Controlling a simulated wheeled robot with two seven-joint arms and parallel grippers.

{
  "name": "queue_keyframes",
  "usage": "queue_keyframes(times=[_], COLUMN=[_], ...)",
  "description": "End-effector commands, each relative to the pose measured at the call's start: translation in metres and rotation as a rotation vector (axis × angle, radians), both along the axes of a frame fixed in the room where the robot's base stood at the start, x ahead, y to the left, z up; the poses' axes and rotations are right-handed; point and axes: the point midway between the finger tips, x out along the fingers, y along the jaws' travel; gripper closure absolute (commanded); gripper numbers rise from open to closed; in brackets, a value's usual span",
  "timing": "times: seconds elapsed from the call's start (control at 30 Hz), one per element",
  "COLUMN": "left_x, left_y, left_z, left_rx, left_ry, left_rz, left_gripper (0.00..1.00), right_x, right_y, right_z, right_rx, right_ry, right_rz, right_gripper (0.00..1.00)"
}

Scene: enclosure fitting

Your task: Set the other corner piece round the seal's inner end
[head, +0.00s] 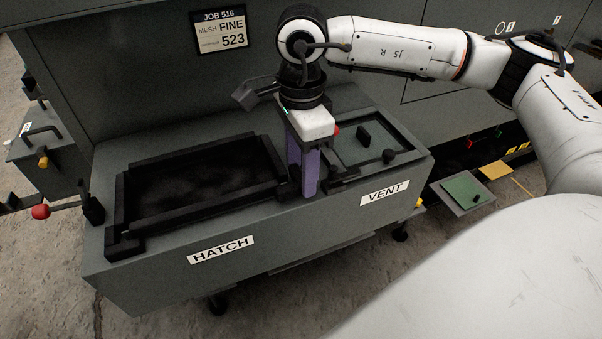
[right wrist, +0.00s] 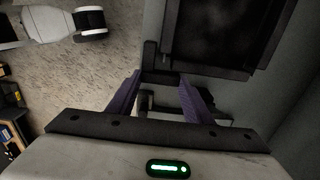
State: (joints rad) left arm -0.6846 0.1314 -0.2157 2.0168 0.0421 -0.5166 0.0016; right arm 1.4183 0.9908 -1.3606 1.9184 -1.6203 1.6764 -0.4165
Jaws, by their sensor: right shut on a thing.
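The black seal (head: 200,214) frames the dark mesh of the hatch on the grey enclosure. A thicker black corner block (head: 122,246) sits at its front left corner. My right gripper (head: 304,190) points down at the seal's right end, beside the vent. Its purple fingers are shut on a small dark piece (right wrist: 160,104), seen between them in the right wrist view; it looks like the corner piece, but its shape is largely hidden. The seal (right wrist: 210,73) also shows there, just beyond the fingers. I cannot tell whether the held piece touches it. My left gripper is not in view.
The vent's pane (head: 375,147) with a dark handle lies right of the gripper. A red-knobbed lever (head: 42,211) stands at the hatch's left. A sign (head: 222,32) hangs on the wall behind. A green tray (head: 466,190) lies beyond the enclosure's right end.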

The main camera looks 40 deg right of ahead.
Motion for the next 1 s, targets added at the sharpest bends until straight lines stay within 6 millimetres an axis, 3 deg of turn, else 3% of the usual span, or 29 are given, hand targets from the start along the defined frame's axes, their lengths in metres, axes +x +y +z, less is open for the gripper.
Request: queue_keyframes(times=[0.1,0.47,0.5,0.6,1.0], left_x=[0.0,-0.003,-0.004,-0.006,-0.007], left_y=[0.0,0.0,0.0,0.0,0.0], left_z=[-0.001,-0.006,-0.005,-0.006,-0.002], left_rx=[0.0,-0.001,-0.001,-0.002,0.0], left_ry=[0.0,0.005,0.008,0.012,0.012], left_rz=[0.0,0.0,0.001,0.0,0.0], left_gripper=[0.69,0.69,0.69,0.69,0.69], right_x=[-0.001,0.0,0.0,0.0,0.001], right_y=[0.0,0.0,0.0,0.0,0.0], right_z=[-0.015,-0.021,-0.019,-0.019,-0.01], right_rx=[-0.001,0.0,0.0,0.0,0.001], right_ry=[0.001,0.0,0.0,0.0,-0.002], right_rz=[0.0,0.0,0.001,0.001,0.001], right_gripper=[0.79,0.79,0.49,0.35,0.35])
